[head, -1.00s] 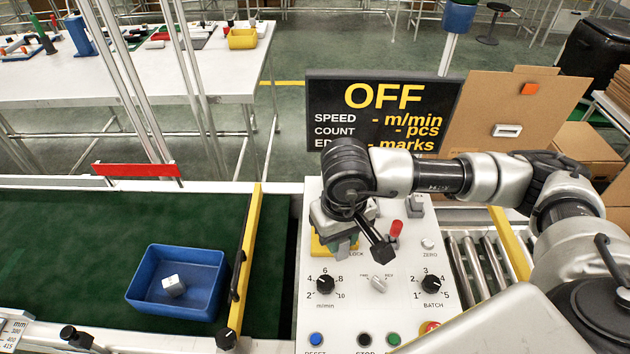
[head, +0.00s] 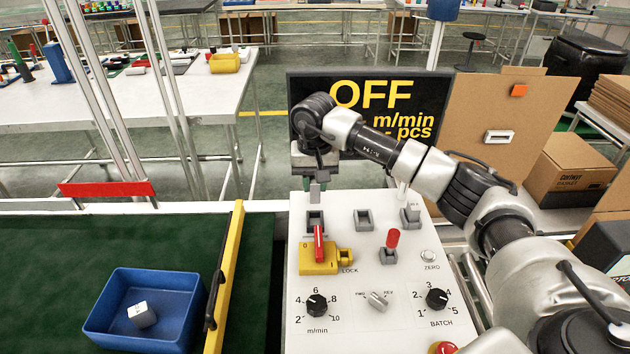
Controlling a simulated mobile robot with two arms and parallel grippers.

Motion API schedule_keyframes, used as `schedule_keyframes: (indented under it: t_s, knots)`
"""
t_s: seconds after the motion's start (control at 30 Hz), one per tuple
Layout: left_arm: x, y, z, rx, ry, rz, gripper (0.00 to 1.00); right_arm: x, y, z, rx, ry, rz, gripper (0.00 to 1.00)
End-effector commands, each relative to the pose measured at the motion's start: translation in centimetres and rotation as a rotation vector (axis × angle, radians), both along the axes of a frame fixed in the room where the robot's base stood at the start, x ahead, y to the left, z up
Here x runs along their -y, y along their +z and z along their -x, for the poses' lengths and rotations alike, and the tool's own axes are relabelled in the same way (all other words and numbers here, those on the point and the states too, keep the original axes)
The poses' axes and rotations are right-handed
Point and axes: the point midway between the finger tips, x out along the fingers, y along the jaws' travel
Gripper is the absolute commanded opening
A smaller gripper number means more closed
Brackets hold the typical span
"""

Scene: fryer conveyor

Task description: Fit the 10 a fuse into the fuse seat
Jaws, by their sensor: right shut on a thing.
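My right gripper (head: 317,180) is above the far left part of the white control panel, pointing down. It is shut on a small grey piece, which looks like the fuse (head: 318,193); its rating cannot be read. The piece is just above the leftmost grey seat (head: 316,221), and I cannot tell whether they touch. A second grey seat (head: 363,219) in the middle looks empty. A third seat at the right holds a light grey piece (head: 411,212). My left gripper is not in view.
The white panel (head: 345,275) carries a red-handled switch on a yellow lock block (head: 319,258), a red-tipped lever (head: 391,242) and knobs. Behind stands a black display (head: 372,105) reading OFF. A blue bin (head: 180,290) with a white block (head: 141,315) sits on the green belt at left.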

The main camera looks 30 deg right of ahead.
Motion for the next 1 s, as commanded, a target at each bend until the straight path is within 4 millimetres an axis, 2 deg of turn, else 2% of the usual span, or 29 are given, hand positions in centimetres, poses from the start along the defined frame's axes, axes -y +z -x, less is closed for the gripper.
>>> schedule_keyframes:
  t_s: [0.37,1.0]
  knots:
    - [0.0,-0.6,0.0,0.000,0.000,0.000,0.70,0.3,-0.9,-0.3,0.001,-0.011,0.000,0.00]
    - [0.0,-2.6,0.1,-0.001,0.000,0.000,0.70,0.2,-4.8,-0.3,0.000,-0.010,0.000,0.00]
